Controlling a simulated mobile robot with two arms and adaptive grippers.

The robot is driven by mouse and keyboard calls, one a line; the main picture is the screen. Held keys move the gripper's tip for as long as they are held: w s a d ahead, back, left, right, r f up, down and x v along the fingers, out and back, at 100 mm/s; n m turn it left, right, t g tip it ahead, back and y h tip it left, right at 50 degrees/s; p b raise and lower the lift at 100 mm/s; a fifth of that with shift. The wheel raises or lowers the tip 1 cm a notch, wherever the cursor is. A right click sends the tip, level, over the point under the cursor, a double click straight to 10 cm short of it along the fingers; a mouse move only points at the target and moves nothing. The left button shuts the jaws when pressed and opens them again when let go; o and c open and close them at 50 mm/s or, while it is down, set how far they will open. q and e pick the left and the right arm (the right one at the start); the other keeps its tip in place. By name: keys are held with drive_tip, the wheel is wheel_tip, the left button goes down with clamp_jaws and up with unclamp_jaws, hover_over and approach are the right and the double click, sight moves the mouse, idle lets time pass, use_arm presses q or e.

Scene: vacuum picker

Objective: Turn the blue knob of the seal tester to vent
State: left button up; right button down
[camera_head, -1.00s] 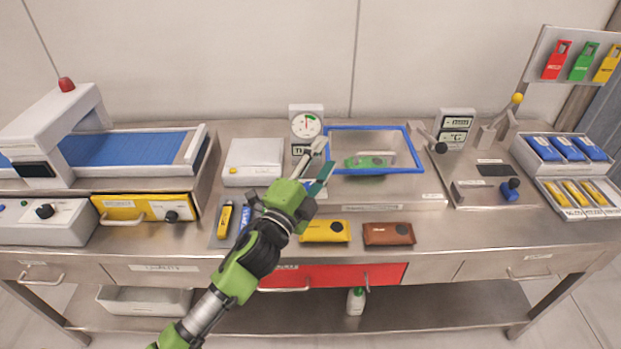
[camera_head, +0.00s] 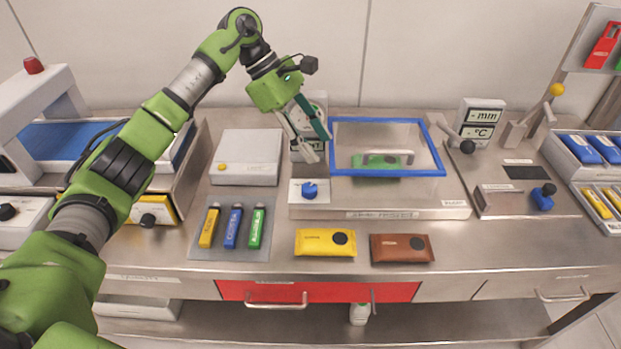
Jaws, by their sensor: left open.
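The seal tester (camera_head: 420,209) is a low metal box with a blue-framed clear lid (camera_head: 386,119) at the middle of the bench. A green pouch (camera_head: 382,161) shows under the lid. The blue knob (camera_head: 310,190) sits on a small white plate at its front left; the plate's markings are too small to read. My left gripper (camera_head: 320,150) is open and empty, pointing down above and behind the knob, apart from it. It hides most of the tester's gauge. My right gripper is not in view.
A white box (camera_head: 247,158) stands left of the tester. Yellow, blue and green sticks lie on a grey mat (camera_head: 204,252) in front of it. A yellow pouch (camera_head: 325,243) and a brown pouch (camera_head: 402,248) lie at the front. A lever device (camera_head: 520,205) stands right.

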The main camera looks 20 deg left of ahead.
use_arm(q)
drive_tip(key=y, duration=0.2)
approach(309, 187)
drive_tip(key=shift+g, duration=0.4)
drive_tip(key=p+x, duration=0.1)
drive_tip(key=x, duration=0.2)
drive_tip(key=p+x, duration=0.1)
drive_tip(key=x, duration=0.3)
drive_tip(key=shift+w+d+f+p, duration=0.15)
drive_tip(key=shift+w+p, duration=0.15)
drive_tip(key=shift+p, duration=0.1)
drive_tip(key=shift+d+f, duration=0.2)
drive_tip(key=shift+f, duration=0.4)
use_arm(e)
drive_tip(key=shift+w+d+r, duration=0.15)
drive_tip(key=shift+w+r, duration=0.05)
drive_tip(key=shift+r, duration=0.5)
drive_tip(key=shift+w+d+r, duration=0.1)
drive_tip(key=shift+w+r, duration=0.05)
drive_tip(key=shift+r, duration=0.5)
use_arm(q)
drive_tip(key=c, duration=1.1)
